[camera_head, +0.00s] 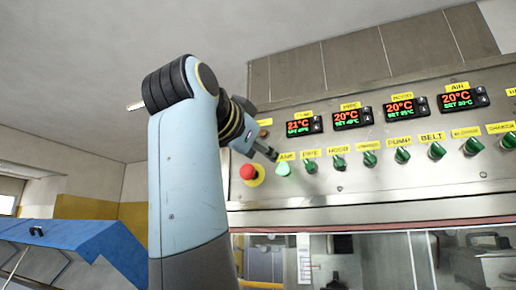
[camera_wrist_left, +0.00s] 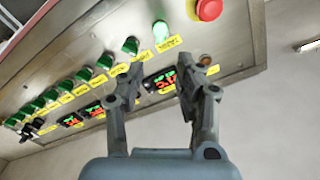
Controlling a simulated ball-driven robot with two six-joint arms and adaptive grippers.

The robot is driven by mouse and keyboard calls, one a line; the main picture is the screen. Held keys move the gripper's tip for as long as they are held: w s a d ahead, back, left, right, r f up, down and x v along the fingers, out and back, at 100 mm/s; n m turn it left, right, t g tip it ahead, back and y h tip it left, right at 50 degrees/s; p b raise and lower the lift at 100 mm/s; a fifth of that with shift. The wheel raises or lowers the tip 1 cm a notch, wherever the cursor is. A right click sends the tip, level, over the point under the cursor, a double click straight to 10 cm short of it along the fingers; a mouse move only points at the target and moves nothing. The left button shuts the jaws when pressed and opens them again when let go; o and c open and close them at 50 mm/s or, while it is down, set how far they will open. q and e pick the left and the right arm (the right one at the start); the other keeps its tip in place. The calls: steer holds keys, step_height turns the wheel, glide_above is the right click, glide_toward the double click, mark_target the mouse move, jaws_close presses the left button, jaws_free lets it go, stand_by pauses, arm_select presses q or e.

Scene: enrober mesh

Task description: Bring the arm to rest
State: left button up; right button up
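My left arm rises in the middle of the head view. My left gripper (camera_head: 270,152) is in front of the control panel (camera_head: 400,185), just above the leftmost knob (camera_head: 283,169), which glows bright green. In the left wrist view the two fingers of this gripper (camera_wrist_left: 160,78) stand apart with nothing held between them. The same lit knob (camera_wrist_left: 160,33) shows beyond the fingertips, and I see no contact with it. My right gripper is in neither view.
A red button on a yellow ring (camera_head: 248,173) sits left of the lit knob. Several darker green knobs (camera_head: 403,155) run along the panel, below several temperature displays (camera_head: 352,117). A glass window is underneath. A blue-topped machine (camera_head: 75,235) stands at left. The upper left is open.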

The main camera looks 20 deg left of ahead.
arm_select(q)
steer(key=shift+s, duration=0.45)
